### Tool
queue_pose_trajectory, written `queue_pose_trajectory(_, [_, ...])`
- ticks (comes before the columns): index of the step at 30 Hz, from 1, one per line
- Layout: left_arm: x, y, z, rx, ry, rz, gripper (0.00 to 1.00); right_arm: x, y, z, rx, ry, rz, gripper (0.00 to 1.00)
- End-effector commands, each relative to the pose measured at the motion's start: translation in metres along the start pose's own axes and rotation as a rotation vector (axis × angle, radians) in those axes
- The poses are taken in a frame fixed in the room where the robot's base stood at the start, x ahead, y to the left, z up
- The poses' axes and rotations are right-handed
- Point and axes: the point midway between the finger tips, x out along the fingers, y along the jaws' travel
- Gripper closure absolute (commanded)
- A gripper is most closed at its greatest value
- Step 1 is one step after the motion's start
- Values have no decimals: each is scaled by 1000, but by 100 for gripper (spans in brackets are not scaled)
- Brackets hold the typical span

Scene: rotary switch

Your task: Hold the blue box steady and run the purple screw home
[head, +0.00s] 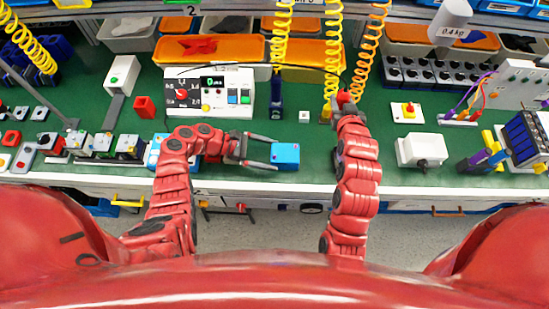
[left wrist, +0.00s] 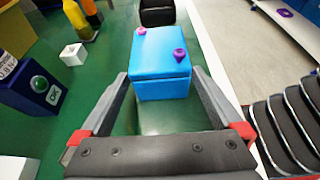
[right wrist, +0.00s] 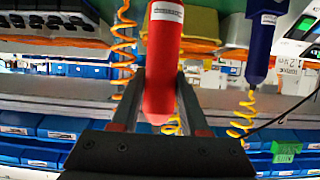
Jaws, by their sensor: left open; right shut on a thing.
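The blue box (head: 285,156) sits on the green bench top near its front edge.
A small white cube (head: 304,116) stands behind the box. A dark blue unit with a green OK button (left wrist: 38,85) is left of it. Yellow coiled cords (head: 333,60) hang at the back, near a blue tool (right wrist: 262,40). A white switch box (head: 422,151) stands at the right.

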Motion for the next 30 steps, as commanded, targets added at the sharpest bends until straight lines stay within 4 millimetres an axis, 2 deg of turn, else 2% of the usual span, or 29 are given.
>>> queue_pose_trajectory(1, [5,0,4,-3,-1,-1,0,-3,0,-8,0,5,0,100])
queue_pose_trajectory(6, [24,-1,2,-5,-3,-2,0,-4,0,-12,0,5,0,100])
queue_pose_trajectory(16, [29,0,0,-2,1,0,2,-4,0,-11,0,4,0,100])
queue_pose_trajectory(27, [29,0,1,-2,0,0,68,-4,0,-12,0,5,0,100])
queue_pose_trajectory(30, [28,0,1,-2,0,0,71,-4,0,-12,0,5,0,100])
